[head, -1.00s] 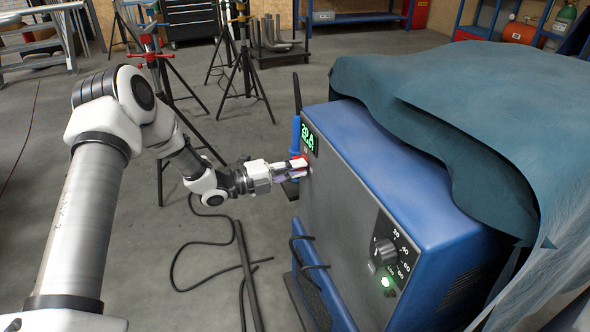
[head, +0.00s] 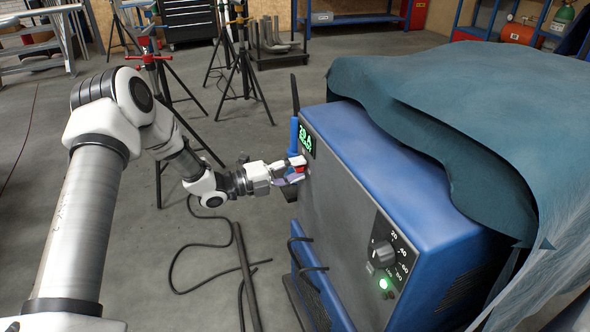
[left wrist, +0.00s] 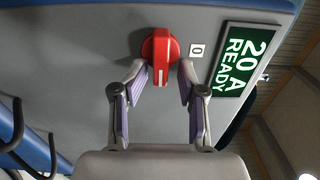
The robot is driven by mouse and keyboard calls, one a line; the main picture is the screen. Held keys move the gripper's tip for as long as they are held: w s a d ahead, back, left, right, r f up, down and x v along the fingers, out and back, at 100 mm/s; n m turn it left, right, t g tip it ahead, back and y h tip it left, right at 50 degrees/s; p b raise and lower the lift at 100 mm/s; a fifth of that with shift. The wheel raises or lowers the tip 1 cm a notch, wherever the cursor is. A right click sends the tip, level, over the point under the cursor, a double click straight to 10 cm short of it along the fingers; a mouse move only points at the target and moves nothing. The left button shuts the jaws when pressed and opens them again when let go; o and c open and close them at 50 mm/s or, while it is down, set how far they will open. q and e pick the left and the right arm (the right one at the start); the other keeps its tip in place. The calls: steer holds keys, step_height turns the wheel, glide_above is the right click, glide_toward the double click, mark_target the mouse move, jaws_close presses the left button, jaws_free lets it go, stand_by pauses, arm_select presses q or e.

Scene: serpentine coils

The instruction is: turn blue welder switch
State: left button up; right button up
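The blue welder (head: 358,165) stands at the right in the head view, its grey front panel facing my left arm. Its red switch (left wrist: 160,56) shows in the left wrist view, with a white line on its handle and a "0" label beside it. The green display (left wrist: 242,62) reads "20 A READY". My left gripper (head: 302,168) is at the panel's far end. In the left wrist view its fingers (left wrist: 158,84) are apart, one on each side of the switch handle, with gaps to it. My right gripper is not in view.
A blue-green cover (head: 440,95) drapes over the welder's top and right side. A black dial (head: 384,252) and a lit green button (head: 384,284) sit on the panel's near end. Black cables (head: 205,243) lie on the floor. Tripod stands (head: 243,90) stand behind my arm.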

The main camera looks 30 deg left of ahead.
arm_select(q)
steer(key=shift+s, duration=0.1)
steer(key=v, duration=1.2)
